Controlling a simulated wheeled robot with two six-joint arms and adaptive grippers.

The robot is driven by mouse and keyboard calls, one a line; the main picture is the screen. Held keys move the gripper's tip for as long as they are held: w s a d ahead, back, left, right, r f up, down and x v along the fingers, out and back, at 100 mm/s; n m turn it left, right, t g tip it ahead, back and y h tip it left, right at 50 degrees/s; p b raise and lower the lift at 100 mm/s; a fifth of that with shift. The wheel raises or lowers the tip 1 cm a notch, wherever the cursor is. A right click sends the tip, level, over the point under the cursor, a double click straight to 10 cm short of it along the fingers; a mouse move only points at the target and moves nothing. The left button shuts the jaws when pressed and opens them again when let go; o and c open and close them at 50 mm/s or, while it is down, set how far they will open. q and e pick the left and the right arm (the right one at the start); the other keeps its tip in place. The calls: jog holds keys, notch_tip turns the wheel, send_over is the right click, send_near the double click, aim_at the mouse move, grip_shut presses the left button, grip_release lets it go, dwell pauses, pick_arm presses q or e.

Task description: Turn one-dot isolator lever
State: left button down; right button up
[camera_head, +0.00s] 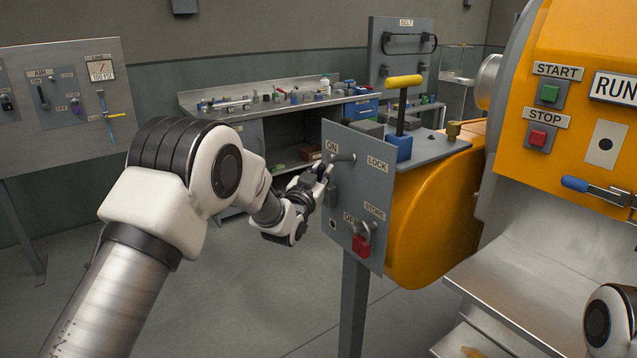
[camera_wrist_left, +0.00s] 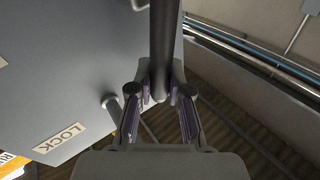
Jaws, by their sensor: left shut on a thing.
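The isolator panel (camera_head: 372,205) is a grey plate on a post, with ON, LOCK, OFF and STORE labels. Its dark grey lever (camera_head: 332,193) is near the panel's left edge, below the ON label. My left gripper (camera_head: 326,170) is at the lever's upper end. In the left wrist view the dark lever bar (camera_wrist_left: 163,45) runs down between the fingers of my left gripper (camera_wrist_left: 160,97), which is shut on it. A grey peg (camera_head: 344,157) sticks out between ON and LOCK. A red padlock (camera_head: 361,244) hangs near STORE. My right gripper is out of view.
A yellow-handled lever on a blue block (camera_head: 404,148) stands behind the panel. The orange machine (camera_head: 580,60) with START and STOP buttons is at right. An AIR panel (camera_head: 70,95) is at left, a workbench (camera_head: 270,100) behind. Floor left of the post is clear.

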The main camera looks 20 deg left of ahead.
pick_arm(q)
jog(key=s+d+f+m+h+b, duration=0.2)
jog(key=f+m+h+b, duration=0.2)
jog(key=m+b, duration=0.7)
jog(key=s+d+f+m+h+b, duration=0.2)
jog(key=f+m+h+b, duration=0.3)
jog(key=m+h+b, duration=0.4)
jog(key=shift+d+m+h+b, duration=0.3)
jog(key=shift+d+m+b, duration=0.75)
jog(key=shift+b, duration=2.85)
jog(key=shift+s+a+m, duration=0.1)
jog(key=shift+a+m, duration=0.25)
jog(key=c, duration=1.1)
grip_release()
jog(key=shift+r, duration=0.1)
jog(key=shift+a, duration=0.1)
